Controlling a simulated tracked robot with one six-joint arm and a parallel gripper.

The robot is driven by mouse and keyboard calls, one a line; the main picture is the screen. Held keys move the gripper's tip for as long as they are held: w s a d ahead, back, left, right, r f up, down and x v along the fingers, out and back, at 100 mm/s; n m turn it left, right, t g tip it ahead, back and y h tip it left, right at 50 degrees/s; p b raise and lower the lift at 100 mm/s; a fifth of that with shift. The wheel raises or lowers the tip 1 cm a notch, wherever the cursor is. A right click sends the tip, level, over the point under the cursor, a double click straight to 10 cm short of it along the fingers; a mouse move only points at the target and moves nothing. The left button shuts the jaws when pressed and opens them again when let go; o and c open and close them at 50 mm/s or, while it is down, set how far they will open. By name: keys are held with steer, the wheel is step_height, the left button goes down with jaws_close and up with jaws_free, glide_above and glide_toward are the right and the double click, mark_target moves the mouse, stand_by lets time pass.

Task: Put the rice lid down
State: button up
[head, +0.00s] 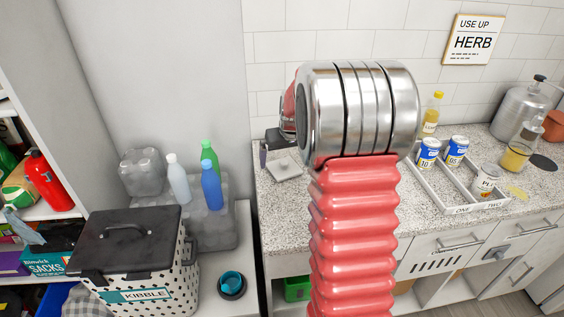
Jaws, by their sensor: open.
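A pale grey, squarish lid with a small knob (287,172), which looks like the rice lid, lies on the speckled counter (282,215) near its left end. My gripper (274,155) is partly visible just behind and above it, as a dark body with a grey finger at the left. It is open; its other finger is hidden behind my arm. I cannot tell whether the finger touches the lid. No container marked rice shows.
My arm hides the middle of the counter. A tray (452,208) of cans stands at the right, by a metal pot (520,112). At the left are a kibble bin (145,265), bottles (211,185) and a dark cup (231,286) on a lower surface.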

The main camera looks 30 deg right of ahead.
steer(key=v, duration=0.9)
steer(key=shift+r, duration=0.25)
steer(key=shift+s, duration=0.1)
steer(key=s+a+r+n, duration=0.1)
steer(key=s+a+r, duration=0.2)
steer(key=s+a, duration=0.45)
steer(key=s+a+r+n, duration=0.1)
steer(key=s+a+r, duration=0.25)
steer(key=a, duration=0.65)
steer(key=s+a+f, duration=0.1)
steer(key=s+a, duration=0.4)
steer(key=s, duration=0.2)
steer(key=s+a+f+n+t+y, duration=0.1)
steer(key=s+a+f, duration=0.1)
steer(key=s+a, duration=0.3)
steer(key=shift+s+n, duration=0.3)
steer(key=shift+s, duration=0.95)
steer(key=shift+f, duration=0.1)
steer(key=shift+c, duration=0.6)
